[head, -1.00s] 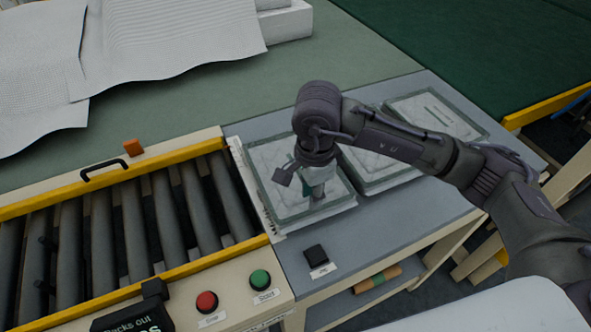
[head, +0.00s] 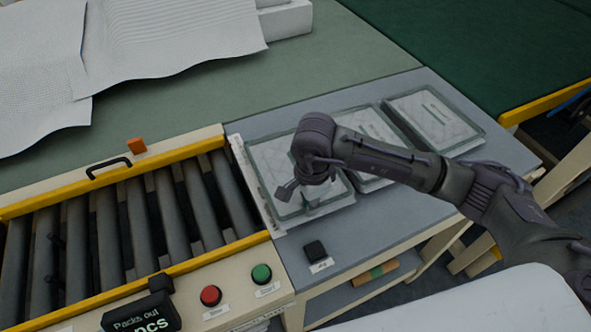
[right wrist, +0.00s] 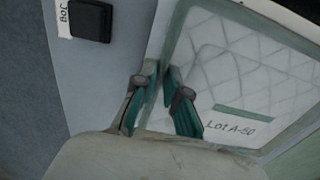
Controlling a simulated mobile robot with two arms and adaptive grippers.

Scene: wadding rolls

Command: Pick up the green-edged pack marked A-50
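The pack marked Lot A-50 (right wrist: 255,65) fills the right of the right wrist view. It is clear, quilted white inside, with a green strip above its lettering. In the head view, the pack under my right gripper (head: 275,160) is the leftmost of three on the grey table (head: 375,228). My right gripper (head: 312,198) is low at that pack's near side, its fingers mostly hidden by the wrist. In the wrist view its teal fingers (right wrist: 160,72) lie close together on either side of the pack's edge; whether they press on it is unclear. My left gripper is not in view.
Two similar packs, the middle one (head: 352,128) and the right one (head: 437,114), lie farther right. A roller conveyor (head: 150,222) with yellow rails adjoins on the left. A black Jog button (head: 315,250) sits near the table's front edge. Red (head: 210,295) and green (head: 261,273) buttons stand beside it.

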